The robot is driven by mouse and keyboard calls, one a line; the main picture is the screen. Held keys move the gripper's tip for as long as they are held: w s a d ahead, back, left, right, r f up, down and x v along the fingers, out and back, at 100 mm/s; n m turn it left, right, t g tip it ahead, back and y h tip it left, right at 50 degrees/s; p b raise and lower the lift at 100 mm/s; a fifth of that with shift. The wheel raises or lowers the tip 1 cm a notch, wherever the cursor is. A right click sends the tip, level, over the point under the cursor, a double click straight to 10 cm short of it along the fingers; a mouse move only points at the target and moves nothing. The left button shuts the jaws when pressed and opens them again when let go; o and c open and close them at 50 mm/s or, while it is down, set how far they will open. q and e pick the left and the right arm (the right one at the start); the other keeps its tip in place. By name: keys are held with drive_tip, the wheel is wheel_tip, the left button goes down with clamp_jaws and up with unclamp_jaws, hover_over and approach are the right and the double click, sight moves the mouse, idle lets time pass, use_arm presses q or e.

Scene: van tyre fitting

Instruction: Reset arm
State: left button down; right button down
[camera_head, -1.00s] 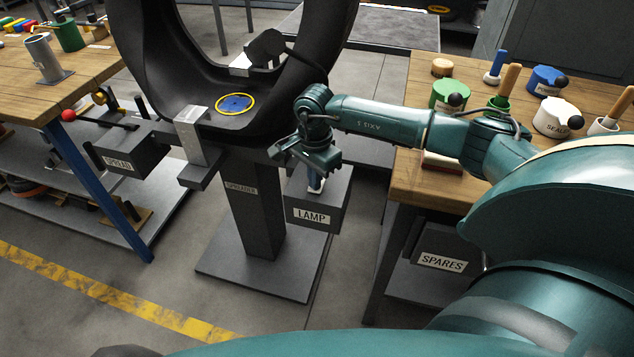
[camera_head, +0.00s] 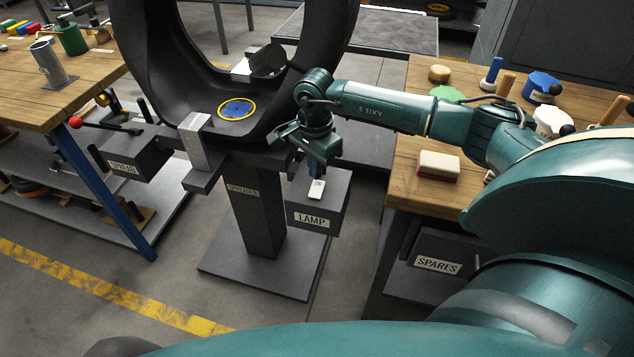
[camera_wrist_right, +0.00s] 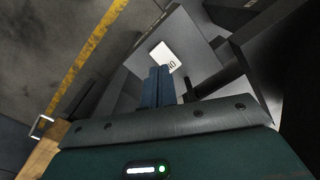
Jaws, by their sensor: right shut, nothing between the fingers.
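My right arm (camera_head: 385,107) reaches in from the right, and its gripper (camera_head: 317,176) points down over the lamp box (camera_head: 329,206). A white plate (camera_head: 317,189), apparently marked ON, is on top of this box, close to the fingertips. In the right wrist view the gripper (camera_wrist_right: 160,84) has its two blue-grey fingers together with nothing between them. The white plate (camera_wrist_right: 164,56) shows just beyond the tips; I cannot tell whether they touch it. My left gripper is not in view.
A tyre (camera_head: 165,90) stands on the spreader, left of the right gripper, with a blue-yellow round patch (camera_head: 237,109) inside it. The spread box (camera_head: 140,160) has a red-knobbed lever. A wooden bench (camera_head: 405,185) at right holds a red-white block (camera_head: 438,164) and several containers.

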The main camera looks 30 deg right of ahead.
drive_tip(key=shift+r, duration=0.65)
